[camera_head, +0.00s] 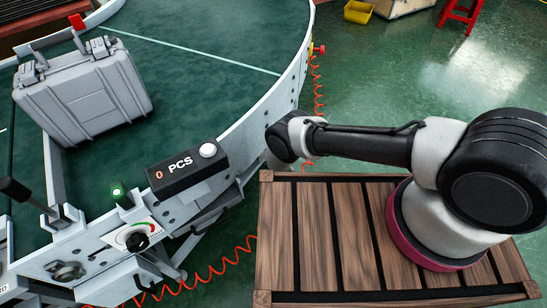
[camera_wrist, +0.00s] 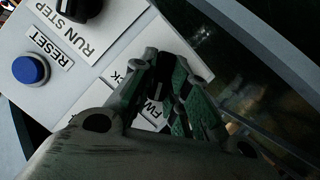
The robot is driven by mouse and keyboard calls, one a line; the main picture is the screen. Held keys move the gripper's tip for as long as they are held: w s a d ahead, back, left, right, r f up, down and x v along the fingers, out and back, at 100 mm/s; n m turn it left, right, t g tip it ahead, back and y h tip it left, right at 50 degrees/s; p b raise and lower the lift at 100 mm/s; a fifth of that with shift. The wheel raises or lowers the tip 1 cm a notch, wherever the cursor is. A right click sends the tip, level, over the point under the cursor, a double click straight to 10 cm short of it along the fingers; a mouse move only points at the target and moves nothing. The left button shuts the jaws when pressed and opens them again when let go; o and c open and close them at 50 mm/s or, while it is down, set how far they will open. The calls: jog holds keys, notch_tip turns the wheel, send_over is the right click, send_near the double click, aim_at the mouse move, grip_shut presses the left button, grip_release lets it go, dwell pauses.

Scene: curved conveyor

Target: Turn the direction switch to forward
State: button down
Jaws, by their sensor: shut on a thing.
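In the wrist view my gripper (camera_wrist: 165,68) is over a pale control panel, its two fingers closed on the dark knob of the direction switch (camera_wrist: 160,88). The fingers cover much of the knob, so I cannot tell which way it points. A partly hidden label, FW… (camera_wrist: 153,112), shows just below the knob between the fingers. Another label ending in "CK" (camera_wrist: 114,78) shows to the left of the fingers. In the head view only my arm shows; the gripper and this switch are hidden.
The wrist view shows a blue RESET button (camera_wrist: 30,69) and a black RUN/STEP knob (camera_wrist: 84,8) on the same panel. In the head view, a grey case (camera_head: 85,97) stands on the green curved conveyor (camera_head: 210,35), near a black PCS counter box (camera_head: 187,168).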

dwell(0.5)
jog(key=c, duration=1.4)
grip_release()
jog(key=v, duration=1.2)
jog(key=shift+r, duration=0.1)
